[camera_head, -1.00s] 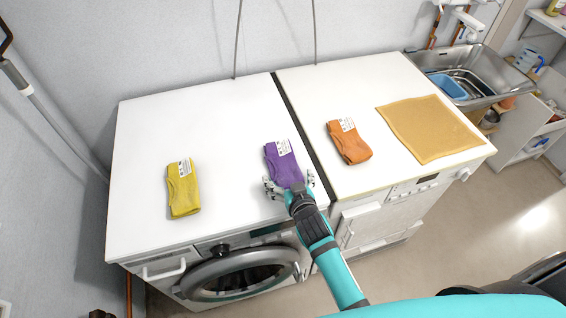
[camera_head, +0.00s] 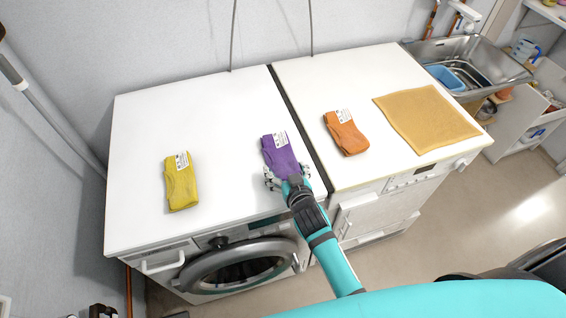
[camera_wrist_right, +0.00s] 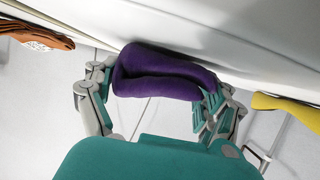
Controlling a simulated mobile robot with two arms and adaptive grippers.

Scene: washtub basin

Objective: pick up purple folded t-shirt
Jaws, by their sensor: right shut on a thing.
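The purple folded t-shirt (camera_head: 278,153) lies on the white top of the left machine, near its right edge, with a white label on its far part. My right gripper (camera_head: 287,182) is at the shirt's near end, shut on it. In the right wrist view the purple shirt (camera_wrist_right: 165,72) sits between the two fingers of my right gripper (camera_wrist_right: 158,88), its folded edge facing the camera. The far part of the shirt is hidden in the wrist view. My left gripper is not in view.
A yellow folded cloth (camera_head: 181,183) lies to the left, and an orange one (camera_head: 345,134) lies right, across the dark gap between machines. A sink (camera_head: 470,66) stands beyond. The white top between yellow and purple is clear.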

